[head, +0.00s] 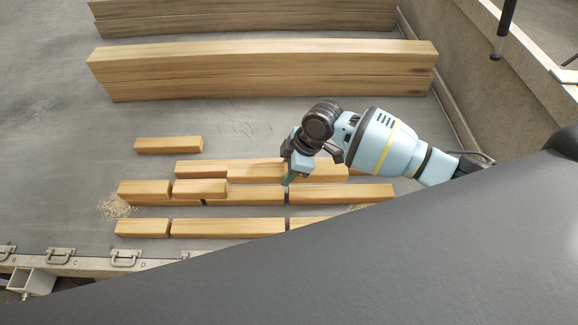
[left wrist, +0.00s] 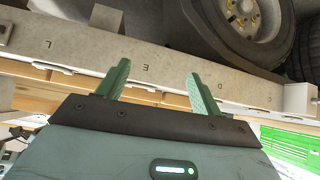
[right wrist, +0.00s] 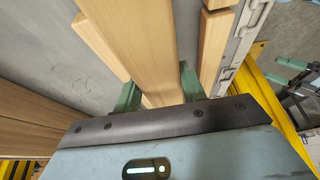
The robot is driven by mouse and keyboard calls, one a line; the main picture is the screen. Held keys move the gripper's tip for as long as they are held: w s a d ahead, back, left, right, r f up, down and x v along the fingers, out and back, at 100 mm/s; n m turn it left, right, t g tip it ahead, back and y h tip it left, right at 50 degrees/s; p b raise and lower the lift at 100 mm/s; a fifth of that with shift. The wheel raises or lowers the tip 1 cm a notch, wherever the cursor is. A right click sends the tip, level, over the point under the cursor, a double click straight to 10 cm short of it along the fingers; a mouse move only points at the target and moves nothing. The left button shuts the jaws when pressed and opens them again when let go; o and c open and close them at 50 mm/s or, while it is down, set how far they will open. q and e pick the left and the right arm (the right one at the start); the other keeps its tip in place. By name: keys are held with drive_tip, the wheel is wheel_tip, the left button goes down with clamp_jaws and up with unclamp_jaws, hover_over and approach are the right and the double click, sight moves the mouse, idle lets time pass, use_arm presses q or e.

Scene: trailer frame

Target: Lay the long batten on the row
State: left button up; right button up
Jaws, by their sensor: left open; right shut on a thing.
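My right gripper (head: 288,178) is shut on the long batten (head: 318,171), about at its middle. In the right wrist view (right wrist: 160,88) the long batten (right wrist: 142,40) runs between the fingers and away from me. Around it in the head view lie rows of battens, with a back-row piece (head: 200,168), middle-row pieces (head: 340,194) and front-row pieces (head: 228,228). I cannot tell whether the held batten touches those under it. My left gripper (left wrist: 160,88) is open and empty, beside the trailer's edge; it is outside the head view.
A loose short batten (head: 168,145) lies behind the rows. Stacked long beams (head: 260,70) lie farther back. Sawdust (head: 115,207) lies left of the rows. The lettered trailer edge (head: 90,264) runs along the front. A wheel (left wrist: 240,20) shows in the left wrist view.

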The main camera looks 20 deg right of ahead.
drive_tip(key=shift+s+a, duration=0.2)
drive_tip(key=shift+s, duration=0.05)
use_arm(q)
drive_tip(key=shift+a+r, duration=0.15)
use_arm(e)
drive_tip(key=shift+d+f, duration=0.1)
drive_tip(key=shift+f, duration=0.1)
drive_tip(key=shift+f+b, duration=0.8)
drive_tip(key=shift+f, duration=0.8)
drive_tip(key=shift+f+b, duration=0.7)
drive_tip(key=shift+f, duration=0.65)
use_arm(q)
drive_tip(key=shift+g, duration=0.5)
drive_tip(key=s+f, duration=0.3)
drive_tip(key=f, duration=0.1)
drive_tip(key=shift+s+d, duration=0.1)
drive_tip(key=shift+d, duration=0.25)
use_arm(e)
drive_tip(key=shift+f, duration=0.25)
drive_tip(key=o, duration=1.2)
